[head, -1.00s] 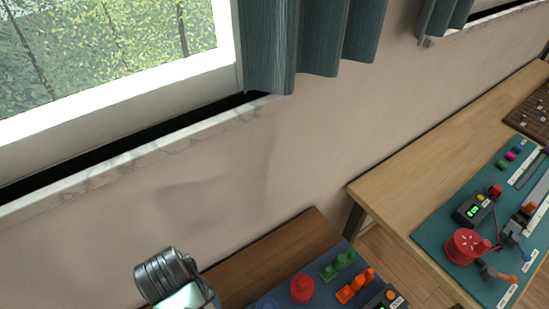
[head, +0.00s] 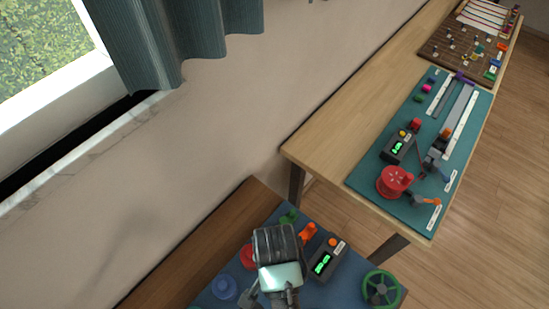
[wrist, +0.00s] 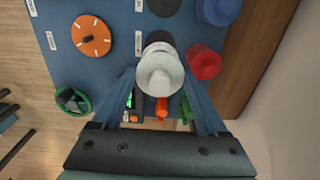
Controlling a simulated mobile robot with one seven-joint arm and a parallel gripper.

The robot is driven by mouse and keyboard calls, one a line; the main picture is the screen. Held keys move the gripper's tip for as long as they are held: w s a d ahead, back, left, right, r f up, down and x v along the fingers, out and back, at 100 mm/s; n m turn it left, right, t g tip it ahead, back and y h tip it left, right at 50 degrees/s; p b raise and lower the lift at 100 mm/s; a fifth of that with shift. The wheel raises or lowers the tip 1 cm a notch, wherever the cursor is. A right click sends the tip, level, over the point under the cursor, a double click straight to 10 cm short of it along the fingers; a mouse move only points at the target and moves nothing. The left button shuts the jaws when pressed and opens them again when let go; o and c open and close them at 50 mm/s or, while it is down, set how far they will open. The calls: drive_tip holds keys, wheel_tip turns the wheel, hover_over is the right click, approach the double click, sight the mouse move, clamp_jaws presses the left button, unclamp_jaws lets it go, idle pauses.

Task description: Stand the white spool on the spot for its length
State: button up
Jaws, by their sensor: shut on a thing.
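The white spool (wrist: 160,72) is held between the two fingers of my gripper (wrist: 160,84) in the wrist view, seen from above. My gripper is shut on it. A dark round spot (wrist: 160,38) on the blue mat shows just beyond the spool, partly hidden by it. Another dark spot (wrist: 165,6) lies farther off, each with a white label beside it. I cannot tell the spool's height above the mat or read the labels. In the head view my gripper (head: 270,298) is over the mat (head: 205,300), and the spool is hidden.
A red spool (wrist: 205,62) stands close to the right of the white one, with a blue spool (wrist: 218,10) beyond. An orange dial (wrist: 92,35) and a green wheel (wrist: 72,100) are at left. A box with a green display (head: 323,262) and orange pieces (head: 308,232) stand nearby.

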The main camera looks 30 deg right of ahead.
wheel_tip(320, 180, down, 9)
drive_tip(key=shift+f, duration=0.1)
idle(0.3)
drive_tip(key=shift+f, duration=0.15)
drive_tip(key=o, duration=1.2)
drive_tip(key=shift+c, duration=0.2)
wheel_tip(320, 180, up, 12)
drive_tip(key=shift+r, duration=0.25)
